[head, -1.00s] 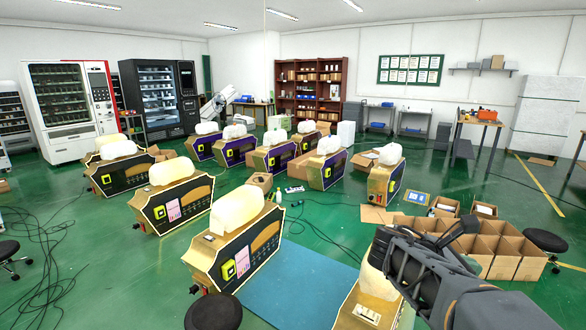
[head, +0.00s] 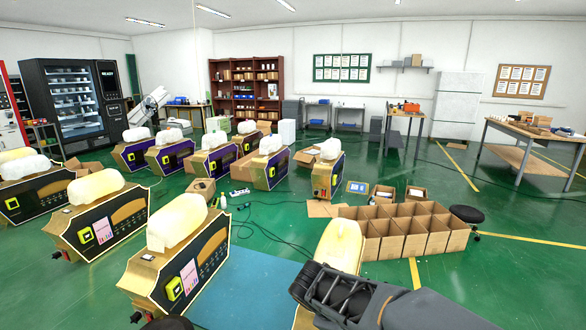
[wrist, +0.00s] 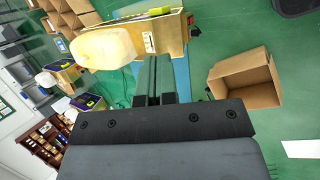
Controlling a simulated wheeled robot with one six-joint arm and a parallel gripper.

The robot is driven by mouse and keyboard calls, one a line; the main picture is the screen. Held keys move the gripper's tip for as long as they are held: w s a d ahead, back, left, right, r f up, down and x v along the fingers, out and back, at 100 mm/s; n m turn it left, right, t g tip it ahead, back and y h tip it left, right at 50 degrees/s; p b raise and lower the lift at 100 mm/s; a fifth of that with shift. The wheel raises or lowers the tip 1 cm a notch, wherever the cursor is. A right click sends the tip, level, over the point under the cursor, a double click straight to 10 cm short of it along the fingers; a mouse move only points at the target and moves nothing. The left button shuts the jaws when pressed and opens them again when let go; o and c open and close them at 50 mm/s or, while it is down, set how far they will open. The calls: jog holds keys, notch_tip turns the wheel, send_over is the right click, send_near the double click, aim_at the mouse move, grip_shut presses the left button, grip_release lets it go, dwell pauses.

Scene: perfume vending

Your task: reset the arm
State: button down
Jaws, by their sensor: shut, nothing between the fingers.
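My gripper (head: 312,284) is at the bottom of the head view, a little right of centre, with my dark grey arm reaching in from the lower right. In the wrist view its two dark fingers (wrist: 152,82) are together and hold nothing. In the head view the gripper is in front of a perfume machine with a pale yellow tank (head: 338,246), whose lower body it and my arm partly hide. In the wrist view a machine with a pale tank (wrist: 104,48) lies beyond the fingertips; I see no contact.
Several perfume machines (head: 188,288) with pale tanks stand on the green floor to the left and ahead. A divided cardboard box (head: 385,243) and a black stool (head: 467,214) are to the right. A workbench (head: 535,130) stands farther right. Loose cables cross the floor.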

jog(key=s+a+f+m+g+y, duration=0.1)
jog(key=s+a+f+m+y, duration=0.1)
jog(key=s+a, duration=0.25)
jog(key=s+d+r+m+y, duration=0.1)
jog(key=s+d+r+m, duration=0.1)
jog(key=d+m, duration=0.3)
jog(key=s+d+r+m+t+y, duration=0.1)
jog(key=s+d+r+m+y, duration=0.1)
jog(key=s+d+r+m, duration=0.1)
jog(key=s+d+m+p, duration=0.1)
jog(key=m, duration=0.1)
jog(key=shift+d+r+m, duration=0.25)
jog(key=shift+d+m, duration=0.1)
jog(key=shift+m, duration=0.05)
